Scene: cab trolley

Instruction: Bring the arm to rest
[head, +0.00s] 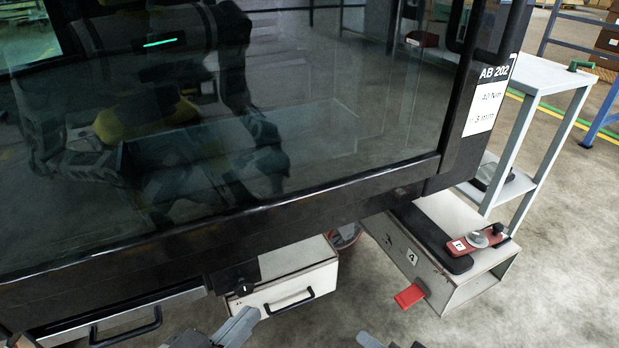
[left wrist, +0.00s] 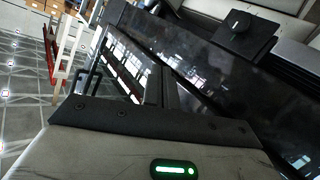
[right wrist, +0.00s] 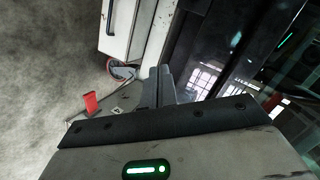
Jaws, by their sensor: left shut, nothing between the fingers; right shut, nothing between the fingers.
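My left gripper (head: 240,326) shows at the bottom edge of the head view, in front of the white drawer unit. Its fingers are together and empty, and they also show in the left wrist view (left wrist: 160,86), beside a dark glossy panel. My right gripper (head: 374,341) is at the bottom edge of the head view, mostly cut off. In the right wrist view its fingers (right wrist: 160,85) are together with nothing between them. The rest of both arms is out of the head view.
A dark-framed glass cab panel (head: 310,195) fills the upper left. Below it are a white drawer (head: 290,289) with a black handle and a grey drawer (head: 160,312). A white box (head: 440,235) with a red tab (head: 409,296) stands right. A grey trolley (head: 545,75) is behind. Floor at lower right is clear.

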